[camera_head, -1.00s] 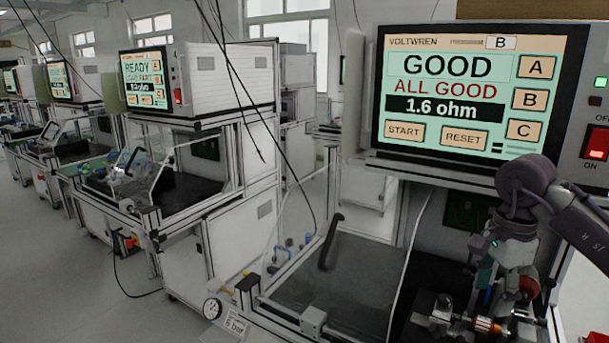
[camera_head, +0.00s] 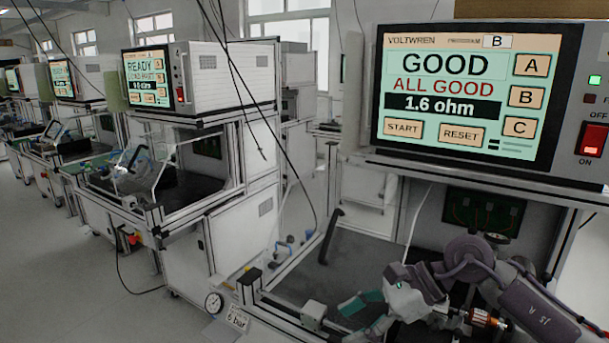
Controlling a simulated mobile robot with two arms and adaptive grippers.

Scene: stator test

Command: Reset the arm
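My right arm reaches in from the right in the head view. Its gripper (camera_head: 352,318) is low in front of the near test station, with its teal-tipped fingers pointing left. The fingers look spread, and I see nothing between them. A part with an orange-copper band (camera_head: 482,317) sits to the right of the gripper, partly hidden by my arm. The tester screen (camera_head: 460,95) reads GOOD, ALL GOOD, 1.6 ohm. My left gripper is not in view.
The station's clear hinged cover with a black handle (camera_head: 331,236) stands left of the gripper. A red lit switch (camera_head: 592,139) is on the tester's right side. More stations line the left, beside open floor.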

